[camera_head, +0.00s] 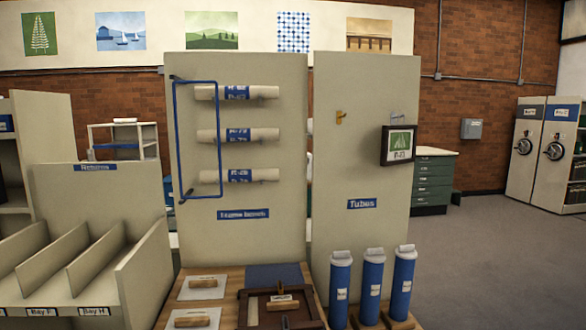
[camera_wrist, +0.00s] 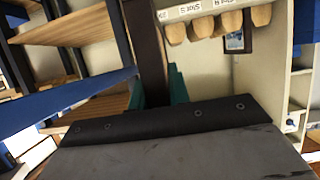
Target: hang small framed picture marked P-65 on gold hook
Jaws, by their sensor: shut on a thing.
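My gripper (camera_wrist: 157,88) shows in the wrist view as teal fingers on either side of a dark brown bar, shut on it. The bar looks like the edge of a small framed picture (camera_wrist: 145,45); its face and marking are turned away. The gripper does not show in the head view. The gold hook (camera_head: 341,117) is on the right beige panel above the "Tubes" label, with nothing on it. A silver hook (camera_head: 397,117) to its right carries another small dark-framed picture (camera_head: 399,146), whose marking is too blurred to read surely.
A blue rail frame (camera_head: 198,82) stands by the rolled tubes (camera_head: 237,135) on the left panel. Blue upright tubes (camera_head: 372,285) stand below the hooks. Wooden pegs (camera_wrist: 201,28) with slot labels show in the wrist view. Open floor (camera_head: 490,260) lies at the right.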

